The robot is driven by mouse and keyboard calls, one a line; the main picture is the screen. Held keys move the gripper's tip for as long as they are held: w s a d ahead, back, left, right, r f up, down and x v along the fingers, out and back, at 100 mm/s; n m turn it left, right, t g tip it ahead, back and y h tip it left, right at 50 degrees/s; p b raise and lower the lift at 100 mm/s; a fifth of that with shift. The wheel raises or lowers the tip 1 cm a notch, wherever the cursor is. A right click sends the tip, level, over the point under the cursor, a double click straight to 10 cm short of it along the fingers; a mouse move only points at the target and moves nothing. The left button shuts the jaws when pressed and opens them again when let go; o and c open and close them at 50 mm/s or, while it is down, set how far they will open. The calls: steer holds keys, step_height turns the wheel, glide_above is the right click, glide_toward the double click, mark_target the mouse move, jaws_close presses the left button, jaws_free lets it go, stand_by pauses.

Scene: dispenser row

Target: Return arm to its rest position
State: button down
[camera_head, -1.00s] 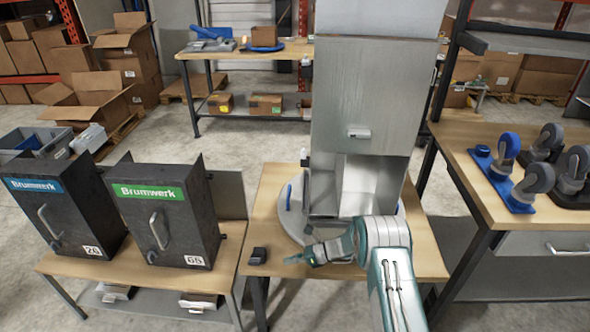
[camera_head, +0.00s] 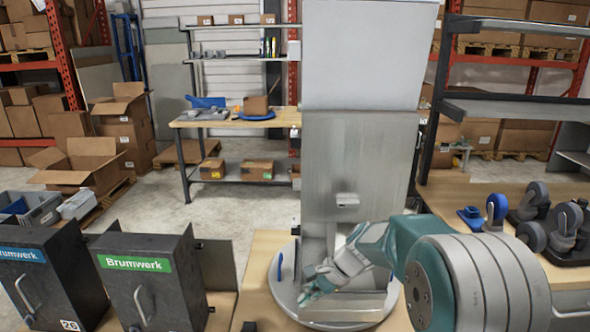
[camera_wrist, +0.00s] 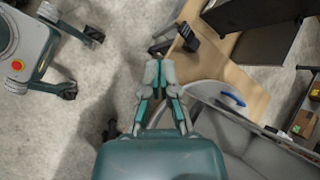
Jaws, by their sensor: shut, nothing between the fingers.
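My gripper (camera_head: 310,292) is in front of the lower part of the tall grey metal dispenser (camera_head: 355,165) in the head view, and its fingertips point left. In the wrist view my gripper (camera_wrist: 158,66) has its two fingers together, with nothing between them. My teal and grey arm is bent close to the head camera and covers part of the dispenser's open lower bay. The dispenser stands on a round grey plate (camera_head: 286,292) on a wooden table (camera_head: 258,250).
Two black Brumwerk boxes, one with a green label (camera_head: 150,285) and one with a blue label (camera_head: 45,275), stand at the left. A right-hand bench holds several casters (camera_head: 535,200). A small blue item (camera_head: 280,266) is on the plate. Open floor (camera_head: 225,205) lies behind the boxes.

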steer(key=s+d+r+n+t+h, duration=0.2)
steer(key=s+d+r+n, duration=0.1)
steer(key=s, duration=0.5)
steer(key=s+d+r+n+t+h, duration=0.2)
steer(key=s+d+r+n+h, duration=0.1)
steer(key=s, duration=0.5)
steer(key=s+d+r+n+t+h, duration=0.2)
steer(key=s+d+r+n+h, duration=0.1)
steer(key=s+d+r, duration=0.3)
steer(key=s+n, duration=0.1)
steer(key=s, duration=0.1)
steer(key=shift+s+d+t, duration=0.3)
steer(key=shift+s+d, duration=0.05)
steer(key=shift+s, duration=0.05)
